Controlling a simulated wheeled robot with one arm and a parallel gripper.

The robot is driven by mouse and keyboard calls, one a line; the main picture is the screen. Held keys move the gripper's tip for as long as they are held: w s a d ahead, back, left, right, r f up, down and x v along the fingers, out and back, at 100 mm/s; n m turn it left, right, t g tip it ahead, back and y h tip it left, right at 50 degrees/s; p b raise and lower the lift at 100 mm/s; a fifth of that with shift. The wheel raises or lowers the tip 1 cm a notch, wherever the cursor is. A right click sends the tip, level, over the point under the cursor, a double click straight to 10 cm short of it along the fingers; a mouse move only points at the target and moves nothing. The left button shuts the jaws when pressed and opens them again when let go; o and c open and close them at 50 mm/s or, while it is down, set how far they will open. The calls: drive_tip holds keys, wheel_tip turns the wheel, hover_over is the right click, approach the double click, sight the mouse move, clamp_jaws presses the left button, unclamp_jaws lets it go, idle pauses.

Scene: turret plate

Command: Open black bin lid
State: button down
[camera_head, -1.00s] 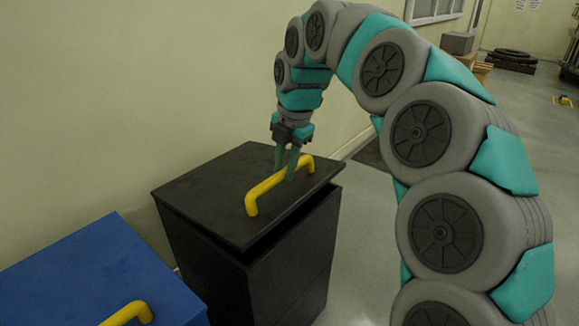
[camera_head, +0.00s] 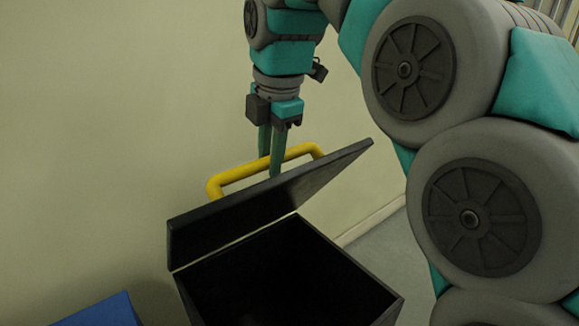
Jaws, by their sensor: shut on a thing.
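The black bin (camera_head: 345,272) stands at the lower middle, and its dark inside shows. Its black lid (camera_head: 290,190) is raised and tilted, with its front edge lifted clear of the rim. The yellow handle (camera_head: 235,173) is on top of the lid. My gripper (camera_head: 270,160) points down from above with its fingers around the handle's bar, shut on it. The far finger is partly hidden behind the handle.
A blue bin (camera_head: 103,312) shows only in part at the lower left. A plain wall (camera_head: 110,110) stands close behind the black bin. My arm fills the right side. A patch of grey floor (camera_head: 385,245) is clear to the right of the bin.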

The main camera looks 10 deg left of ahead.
drive_tip(key=shift+w+a+r, duration=0.2)
drive_tip(key=shift+w+a, duration=0.15)
drive_tip(key=shift+a, duration=0.1)
drive_tip(key=shift+w+a+r, duration=0.2)
drive_tip(key=shift+w+a, duration=0.1)
drive_tip(key=shift+a, duration=0.15)
drive_tip(key=c, duration=0.7)
unclamp_jaws()
